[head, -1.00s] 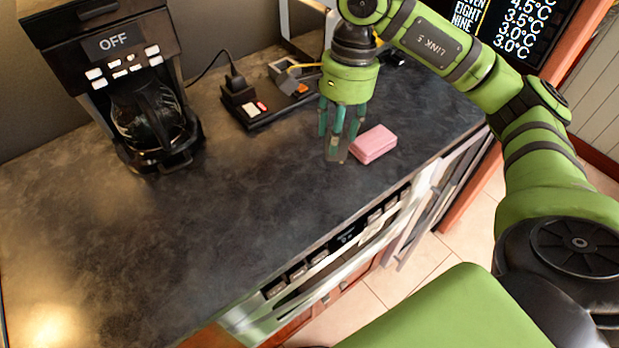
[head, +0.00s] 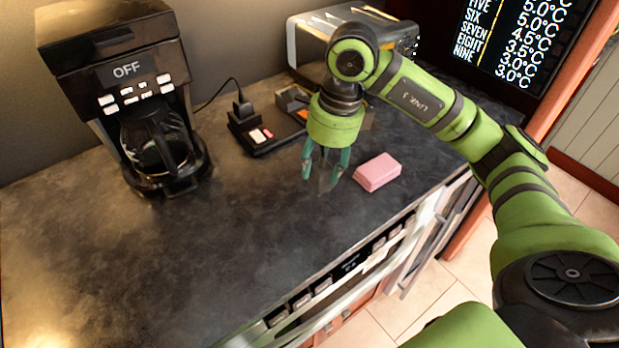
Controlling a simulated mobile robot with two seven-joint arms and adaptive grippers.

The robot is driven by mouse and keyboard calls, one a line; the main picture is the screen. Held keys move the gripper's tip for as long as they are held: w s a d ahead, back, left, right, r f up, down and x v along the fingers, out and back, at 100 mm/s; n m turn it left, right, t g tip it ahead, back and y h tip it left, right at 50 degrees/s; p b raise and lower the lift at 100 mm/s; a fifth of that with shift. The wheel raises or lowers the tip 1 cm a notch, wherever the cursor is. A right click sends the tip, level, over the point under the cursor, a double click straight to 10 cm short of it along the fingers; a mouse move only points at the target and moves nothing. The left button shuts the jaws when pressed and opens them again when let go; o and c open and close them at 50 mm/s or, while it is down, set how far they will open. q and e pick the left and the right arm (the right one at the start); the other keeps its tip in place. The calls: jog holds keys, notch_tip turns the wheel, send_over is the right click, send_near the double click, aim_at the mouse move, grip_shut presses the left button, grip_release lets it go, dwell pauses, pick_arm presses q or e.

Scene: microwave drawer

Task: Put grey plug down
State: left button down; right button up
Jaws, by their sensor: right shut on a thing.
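My right gripper (head: 325,182) points down over the counter, left of the pink sponge. Its teal fingers are shut on a small dark grey thing (head: 325,181), taken as the grey plug, mostly hidden between the fingers. I cannot tell whether it touches the counter. My left gripper is not in view.
A black coffee maker (head: 150,100) reading OFF stands at left. A black power strip (head: 262,143) with a black plug (head: 241,108) lies behind my gripper. A pink sponge (head: 377,171) lies close by. A toaster (head: 310,45) stands at the back. The counter's front left (head: 130,260) is clear.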

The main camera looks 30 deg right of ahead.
aim_at(310, 185)
jog(key=shift+w+a+f, duration=0.2)
jog(key=shift+a+f, duration=0.1)
jog(key=shift+a, duration=0.2)
jog(key=shift+w+a+f, duration=0.15)
jog(key=shift+a+f, duration=0.15)
jog(key=shift+a, duration=0.2)
jog(key=shift+a+f+p, duration=0.1)
jog(key=shift+f+p, duration=0.15)
jog(key=shift+p, duration=0.1)
notch_tip(310, 185, down, 3)
jog(key=shift+f+p, duration=0.15)
jog(key=shift+p, duration=0.45)
jog(key=shift+f, duration=0.2)
jog(key=shift+f, duration=0.1)
jog(key=shift+f, duration=0.15)
jog(key=o, duration=1.2)
